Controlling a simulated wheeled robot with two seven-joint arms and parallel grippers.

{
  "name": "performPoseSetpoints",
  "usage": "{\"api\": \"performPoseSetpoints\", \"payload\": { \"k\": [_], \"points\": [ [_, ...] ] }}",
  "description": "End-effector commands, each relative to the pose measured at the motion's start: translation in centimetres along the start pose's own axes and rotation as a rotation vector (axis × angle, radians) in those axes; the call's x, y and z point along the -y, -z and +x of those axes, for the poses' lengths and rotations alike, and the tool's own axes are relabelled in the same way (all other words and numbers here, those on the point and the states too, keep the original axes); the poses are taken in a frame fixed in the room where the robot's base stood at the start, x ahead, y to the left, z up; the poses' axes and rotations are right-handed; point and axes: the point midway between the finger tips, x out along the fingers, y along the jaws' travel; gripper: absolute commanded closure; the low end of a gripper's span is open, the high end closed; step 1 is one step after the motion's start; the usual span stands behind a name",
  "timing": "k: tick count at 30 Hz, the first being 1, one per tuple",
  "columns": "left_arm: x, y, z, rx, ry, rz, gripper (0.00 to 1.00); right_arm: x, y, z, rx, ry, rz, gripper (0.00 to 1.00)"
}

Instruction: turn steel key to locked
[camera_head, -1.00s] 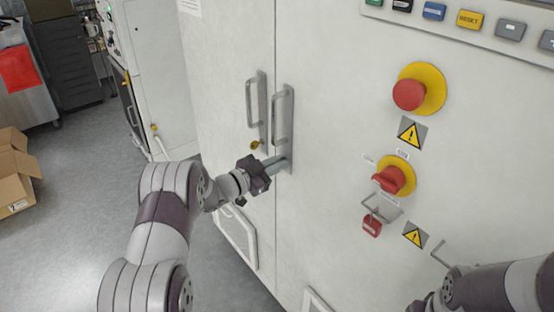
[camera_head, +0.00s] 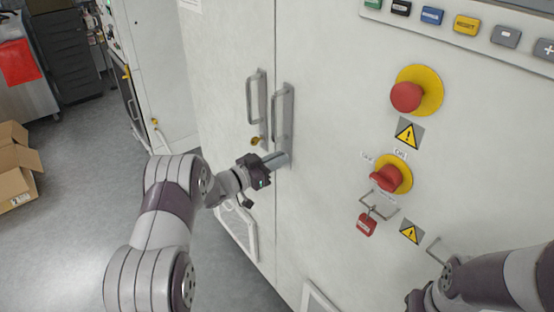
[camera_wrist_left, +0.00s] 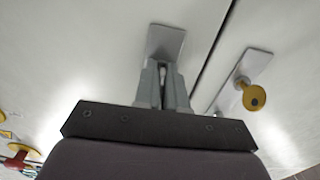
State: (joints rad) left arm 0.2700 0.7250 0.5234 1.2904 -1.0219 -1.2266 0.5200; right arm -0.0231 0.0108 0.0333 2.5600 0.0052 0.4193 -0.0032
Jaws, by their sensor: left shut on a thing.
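My left gripper (camera_head: 277,160) is shut at the lower end of the right door's handle plate (camera_head: 288,118). In the left wrist view its two grey fingers (camera_wrist_left: 163,78) are close together in front of the steel plate (camera_wrist_left: 167,38), with a thin pale sliver between them. This is the steel key, almost wholly hidden by the fingers, so its angle cannot be read. A brass key (camera_head: 256,141) sits in the left door's plate beside it; it also shows in the left wrist view (camera_wrist_left: 252,97). My right gripper is out of view.
Two bar handles stand out just above the gripper, the left one (camera_head: 250,98) on the other door. At right are a red emergency button (camera_head: 406,97), a red rotary switch (camera_head: 386,178) and a red padlock (camera_head: 366,225). My right arm crosses the lower right corner.

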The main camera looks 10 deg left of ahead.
Motion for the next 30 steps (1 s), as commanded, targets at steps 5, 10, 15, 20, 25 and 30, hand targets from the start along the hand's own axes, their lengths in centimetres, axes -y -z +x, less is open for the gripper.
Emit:
{"api": "performPoseSetpoints", "payload": {
  "k": [5, 10, 15, 20, 25, 30],
  "points": [
    [-0.1, -0.1, 0.0, 0.002, 0.000, -0.003, 1.00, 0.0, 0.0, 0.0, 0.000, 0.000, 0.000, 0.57],
    [0.0, -0.1, 0.0, 0.002, 0.000, -0.002, 0.69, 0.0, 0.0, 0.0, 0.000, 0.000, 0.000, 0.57],
    [0.0, -0.1, 0.0, 0.001, 0.000, -0.001, 0.69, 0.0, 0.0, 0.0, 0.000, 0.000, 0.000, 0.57],
    [0.1, -0.2, -1.4, 0.002, 0.003, -0.001, 0.69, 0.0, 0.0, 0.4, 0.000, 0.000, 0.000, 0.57],
    [0.1, -0.3, -5.8, 0.002, 0.005, -0.001, 0.69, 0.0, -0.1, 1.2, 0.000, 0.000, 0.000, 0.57],
    [0.1, -0.3, -10.1, 0.002, 0.004, -0.002, 0.69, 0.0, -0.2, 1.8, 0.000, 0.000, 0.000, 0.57]
  ]
}}
